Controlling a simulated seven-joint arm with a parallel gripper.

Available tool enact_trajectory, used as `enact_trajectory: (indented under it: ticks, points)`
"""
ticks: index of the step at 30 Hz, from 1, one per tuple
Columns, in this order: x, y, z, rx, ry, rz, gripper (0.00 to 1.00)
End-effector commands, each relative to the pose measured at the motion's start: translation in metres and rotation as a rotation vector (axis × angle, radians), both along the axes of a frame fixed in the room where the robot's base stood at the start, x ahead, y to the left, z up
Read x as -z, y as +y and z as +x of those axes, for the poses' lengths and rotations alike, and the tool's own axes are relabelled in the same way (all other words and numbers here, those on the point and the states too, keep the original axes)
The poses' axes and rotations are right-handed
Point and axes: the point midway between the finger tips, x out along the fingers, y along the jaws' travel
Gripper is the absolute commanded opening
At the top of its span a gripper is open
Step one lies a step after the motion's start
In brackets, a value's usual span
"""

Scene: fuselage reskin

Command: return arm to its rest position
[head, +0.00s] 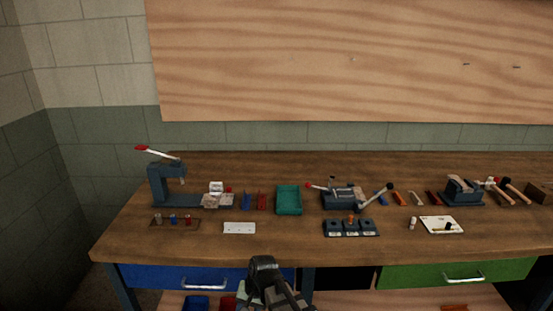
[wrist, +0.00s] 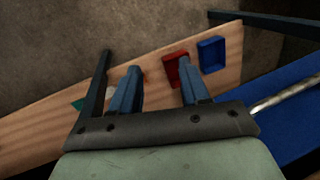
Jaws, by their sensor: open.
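My gripper (wrist: 158,66) is open in the wrist view, with its two blue fingers apart and nothing between them. Beyond it lie the wooden lower shelf (wrist: 222,62) and the floor. In the head view, a dark part of my arm (head: 265,275) shows at the bottom, in front of the workbench (head: 270,245) and below the height of its top. The fingertips cannot be made out there.
The blue drawer (head: 170,276) is left of my arm and the green drawer (head: 410,273) is right. A red bin (wrist: 174,72) and a blue bin (wrist: 212,54) sit on the lower shelf. An arbor press (head: 160,184), teal tray (head: 289,200) and vise (head: 462,190) stand on the bench.

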Motion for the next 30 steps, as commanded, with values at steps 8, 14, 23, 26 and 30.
enact_trajectory:
  ticks: [8,14,23,26,30]
  points:
    - [0.077,-0.063,-0.032,-0.012,0.085,-0.083,0.46]
    - [0.125,-0.105,-0.062,-0.029,0.149,-0.131,0.46]
    - [0.187,-0.162,-0.121,-0.059,0.257,-0.187,0.46]
    - [0.206,-0.179,-0.144,-0.072,0.295,-0.200,0.46]
    - [0.228,-0.202,-0.178,-0.092,0.349,-0.216,0.46]
